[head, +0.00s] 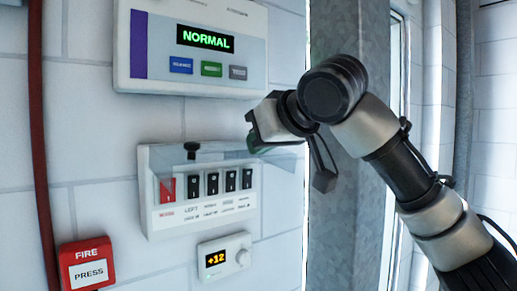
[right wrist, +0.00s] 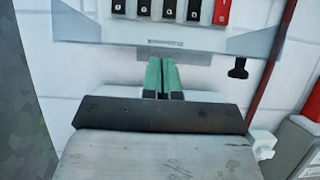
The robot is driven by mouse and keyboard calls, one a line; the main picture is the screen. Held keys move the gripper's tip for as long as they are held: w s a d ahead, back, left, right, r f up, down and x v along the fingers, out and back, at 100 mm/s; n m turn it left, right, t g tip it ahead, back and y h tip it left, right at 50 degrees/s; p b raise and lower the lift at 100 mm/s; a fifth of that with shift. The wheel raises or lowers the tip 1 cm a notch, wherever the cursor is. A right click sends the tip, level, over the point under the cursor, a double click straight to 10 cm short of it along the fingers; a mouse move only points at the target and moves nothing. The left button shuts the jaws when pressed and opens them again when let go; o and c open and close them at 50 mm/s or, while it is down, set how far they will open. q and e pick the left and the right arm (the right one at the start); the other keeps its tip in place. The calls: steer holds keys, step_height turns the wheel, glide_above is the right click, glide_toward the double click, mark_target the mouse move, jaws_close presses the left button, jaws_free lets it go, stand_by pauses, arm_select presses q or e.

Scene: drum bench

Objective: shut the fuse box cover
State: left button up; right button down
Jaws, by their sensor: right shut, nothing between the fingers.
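The fuse box (head: 168,221) is a white box on the wall with a red switch and several black switches in a row. Its clear cover (head: 222,157) stands open, sticking out from the top of the box, with a black knob (head: 191,148) at its left part. In the right wrist view the picture is turned over; the fingers (right wrist: 161,66) are together beside the cover (right wrist: 95,29), and the knob (right wrist: 237,67) is off to the right. I cannot tell if they touch it. My left gripper is out of view.
A panel (head: 275,50) reading NORMAL is above the box. A small +12 dial unit (head: 224,258) is below it. A red fire button (head: 85,264) and red pipe (head: 42,150) are at left. A grey metal post (head: 345,220) stands close at right.

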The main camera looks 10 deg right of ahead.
step_height(320, 180, down, 10)
steer(key=t+y+b, duration=0.2)
steer(key=t+b, duration=0.2)
steer(key=b, duration=1.2)
steer(key=w+a+f+t+y+b, duration=0.3)
steer(key=w+f+t+y+b, duration=0.1)
steer(key=w+f+t+b, duration=0.2)
steer(key=shift+w+a+f+t+b, duration=0.2)
steer(key=shift+a+f+t+b, duration=0.35)
steer(key=shift+f+b, duration=0.95)
steer(key=shift+d+f, duration=0.1)
steer(key=shift+d, duration=0.05)
